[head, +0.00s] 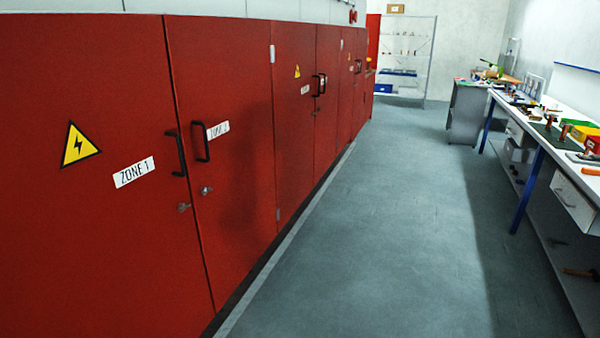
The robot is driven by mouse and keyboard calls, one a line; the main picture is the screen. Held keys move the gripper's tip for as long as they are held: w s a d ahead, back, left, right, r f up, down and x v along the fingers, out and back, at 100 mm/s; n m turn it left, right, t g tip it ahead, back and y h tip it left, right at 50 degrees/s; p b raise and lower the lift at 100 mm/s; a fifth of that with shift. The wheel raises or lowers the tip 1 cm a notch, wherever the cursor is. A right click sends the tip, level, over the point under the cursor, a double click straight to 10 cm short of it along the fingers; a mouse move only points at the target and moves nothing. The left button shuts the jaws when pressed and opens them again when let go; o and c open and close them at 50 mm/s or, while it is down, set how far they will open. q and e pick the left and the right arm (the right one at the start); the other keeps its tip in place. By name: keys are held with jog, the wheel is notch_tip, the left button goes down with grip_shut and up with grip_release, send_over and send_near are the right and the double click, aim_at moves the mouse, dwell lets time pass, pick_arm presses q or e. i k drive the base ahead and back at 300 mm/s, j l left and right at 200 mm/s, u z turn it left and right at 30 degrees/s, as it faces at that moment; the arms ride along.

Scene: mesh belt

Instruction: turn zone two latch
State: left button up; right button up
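A red cabinet door with a label reading ZONE 2 (218,130) stands in the left part of the head view, right of the ZONE 1 door (80,230). A black pull handle (201,143) sits just left of the ZONE 2 label. Below it is a small metal latch (206,191). A second small metal latch (184,207) is on the ZONE 1 door, under its own black handle (176,153). Both doors look shut. Neither of my grippers is in view.
More red cabinets (295,130) run along the left wall. The grey floor (385,220) is open down the middle. A workbench (555,145) with tools and bins lines the right side. A wire shelf (407,55) stands at the far end.

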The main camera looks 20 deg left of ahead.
aim_at(204, 190)
jog(key=i+l, duration=0.1)
jog(key=i, duration=0.4)
jog(key=i+l, duration=0.15)
jog(key=i, duration=0.35)
jog(key=i+l, duration=0.1)
jog(key=i, duration=0.4)
jog(key=i+l+u, duration=0.1)
jog(key=i+u, duration=0.2)
jog(key=u, duration=0.2)
jog(key=i+l+u, duration=0.2)
jog(key=u, duration=0.3)
jog(key=i+l+u, duration=0.25)
jog(key=u, duration=0.2)
jog(key=i+l+u, duration=0.15)
jog(key=l+u, duration=0.35)
jog(key=j, duration=0.15)
